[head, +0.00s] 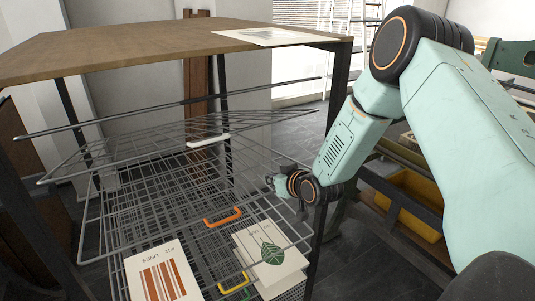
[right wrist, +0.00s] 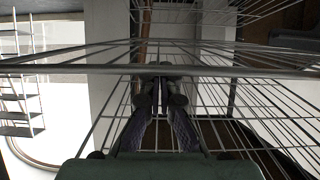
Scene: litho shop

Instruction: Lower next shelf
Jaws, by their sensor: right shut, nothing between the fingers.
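A drying rack with a wooden top (head: 150,45) and dark posts holds several wire shelves. An upper wire shelf with a white handle (head: 208,140) is raised and slightly tilted. Below it are shelves with an orange handle (head: 222,217) and a yellow handle (head: 233,283). My right gripper (head: 277,184) is at the rack's right front, below and right of the white handle, above the leaf print. It is shut and empty. In the right wrist view its fingers (right wrist: 160,88) are close to a shelf's bar (right wrist: 220,70); whether they touch is unclear. My left gripper is not in view.
A print with red stripes (head: 160,277) and a leaf print (head: 272,252) lie on the low shelves. A paper sheet (head: 275,37) lies on the rack's top. A yellow bin (head: 410,205) stands in a bench at right. Open floor (head: 370,255) lies between.

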